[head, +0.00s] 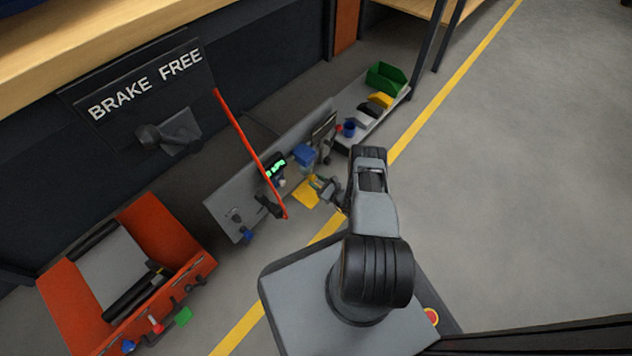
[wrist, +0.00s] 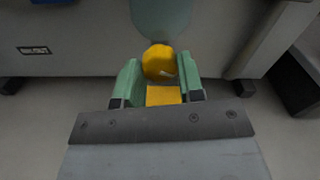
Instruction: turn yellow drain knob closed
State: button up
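The yellow knob (wrist: 160,62) shows in the wrist view as a rounded yellow piece with a small pale mark on its face. It is below a pale green rounded body (wrist: 160,15). My gripper (wrist: 160,76) has its two green fingers apart, one on each side of the knob. I cannot tell whether either finger touches it. In the head view my gripper (head: 322,187) is low beside the grey bench, and the knob is too small to make out clearly. A flat yellow piece (wrist: 163,95) shows between the fingers, below the knob.
A red bar (head: 250,137) slants across the grey bench (head: 228,195), near a green-lit display (head: 275,167) and a blue block (head: 304,153). An orange cart (head: 180,240) stands at left. Bins (head: 385,78) are at the back. Open floor lies to the right.

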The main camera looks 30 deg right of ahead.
jog(key=c, duration=0.4)
jog(key=shift+o, duration=0.2)
jog(key=shift+m, duration=0.3)
jog(key=m, duration=0.4)
jog(key=shift+m, duration=0.3)
jog(key=m, duration=0.5)
jog(key=shift+a, duration=0.1)
jog(key=shift+m, duration=0.4)
jog(key=o, duration=0.9)
